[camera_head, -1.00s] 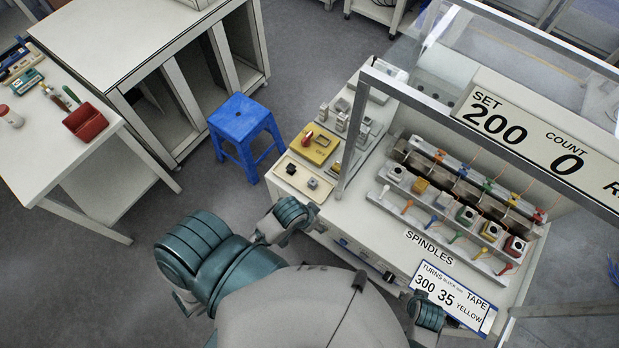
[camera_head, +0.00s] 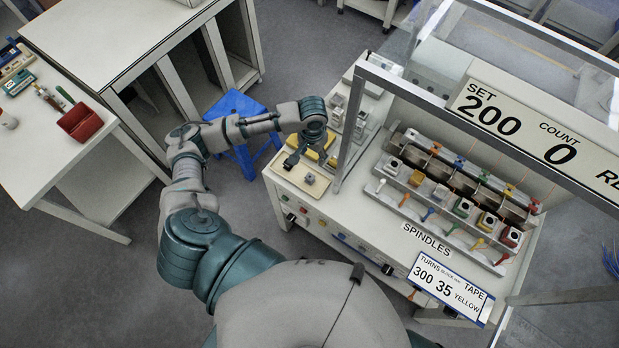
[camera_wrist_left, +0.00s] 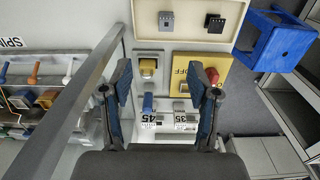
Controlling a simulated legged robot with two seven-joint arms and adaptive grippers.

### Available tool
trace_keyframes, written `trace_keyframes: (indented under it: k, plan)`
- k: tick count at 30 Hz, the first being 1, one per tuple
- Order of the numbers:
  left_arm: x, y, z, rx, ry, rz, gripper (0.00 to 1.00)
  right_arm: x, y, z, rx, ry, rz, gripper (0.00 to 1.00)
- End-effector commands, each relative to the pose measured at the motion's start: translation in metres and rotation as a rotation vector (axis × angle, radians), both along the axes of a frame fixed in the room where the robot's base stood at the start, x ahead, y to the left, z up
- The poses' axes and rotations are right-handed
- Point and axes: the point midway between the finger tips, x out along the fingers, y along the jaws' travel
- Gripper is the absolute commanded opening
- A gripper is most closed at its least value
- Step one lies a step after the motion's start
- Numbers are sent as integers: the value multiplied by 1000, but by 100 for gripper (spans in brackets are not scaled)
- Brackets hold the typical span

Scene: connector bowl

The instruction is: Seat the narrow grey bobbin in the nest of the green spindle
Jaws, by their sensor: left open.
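A small grey bobbin (camera_head: 309,179) sits on the beige tray (camera_head: 318,195) at the left end of the bench; it also shows in the left wrist view (camera_wrist_left: 166,22). I cannot judge how narrow it is. My left gripper (camera_head: 310,156) is open and empty above the panel beside the tray; its spread fingers show in the wrist view (camera_wrist_left: 160,78), short of the bobbin. The green spindle's nest (camera_head: 462,208) is in the stepped row at the right, with a green lever (camera_head: 455,229) before it. My right gripper is not in view.
A black piece (camera_wrist_left: 214,21) shares the tray. A yellow OFF panel with a red knob (camera_wrist_left: 212,75) and blocks marked 45 (camera_wrist_left: 148,118) and 35 (camera_wrist_left: 181,118) lie under the gripper. A metal frame post (camera_head: 350,135) stands between tray and spindles. A blue stool (camera_head: 236,104) is left.

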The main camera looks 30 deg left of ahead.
Motion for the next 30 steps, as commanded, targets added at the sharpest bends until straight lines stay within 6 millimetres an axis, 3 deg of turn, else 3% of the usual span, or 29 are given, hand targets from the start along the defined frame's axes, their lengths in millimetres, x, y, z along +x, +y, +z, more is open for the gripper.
trace_keyframes:
  k: [5,15,25,30]
  plan:
    - [2,6,-17,8,13,23,60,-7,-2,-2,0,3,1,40]
    - [2,5,-95,6,11,19,60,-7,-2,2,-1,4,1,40]
    - [2,8,-128,7,10,20,60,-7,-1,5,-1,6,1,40]
    - [2,13,-154,7,10,19,60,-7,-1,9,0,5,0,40]
